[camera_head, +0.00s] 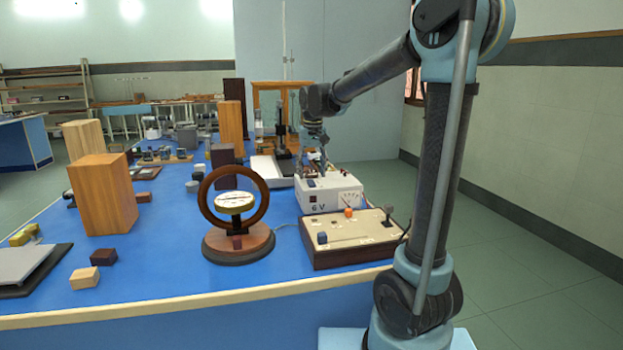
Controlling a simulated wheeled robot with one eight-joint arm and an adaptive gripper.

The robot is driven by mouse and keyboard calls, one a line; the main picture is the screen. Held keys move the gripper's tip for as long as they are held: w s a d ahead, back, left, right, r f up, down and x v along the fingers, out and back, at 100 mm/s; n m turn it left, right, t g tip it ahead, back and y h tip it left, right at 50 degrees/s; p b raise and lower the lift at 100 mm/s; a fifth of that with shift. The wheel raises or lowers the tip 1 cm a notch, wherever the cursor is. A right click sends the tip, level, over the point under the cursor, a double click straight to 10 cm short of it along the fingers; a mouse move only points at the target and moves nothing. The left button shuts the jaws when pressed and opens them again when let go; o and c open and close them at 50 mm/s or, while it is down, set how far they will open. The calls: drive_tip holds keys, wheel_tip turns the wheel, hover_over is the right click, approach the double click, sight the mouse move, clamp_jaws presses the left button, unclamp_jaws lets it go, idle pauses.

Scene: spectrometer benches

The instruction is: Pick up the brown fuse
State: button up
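My gripper (317,160) hangs over the white power supply marked 6 V (329,202), at the right side of the blue bench. It is small and partly blends with the things behind it, so I cannot see whether its fingers are open or shut, or whether they hold anything. I cannot make out a brown fuse for certain. A small dark brown block (103,257) lies at the front left of the bench, well apart from my gripper.
A wooden panel with knobs (348,238) sits in front of the power supply. A ring instrument on a round base (238,244) stands left of it. Tall wooden blocks (104,196) stand at the left. The bench's front middle (160,265) is clear.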

sight(312, 171)
drive_tip(key=c, duration=1)
wheel_tip(312, 171, up, 13)
idle(0.6)
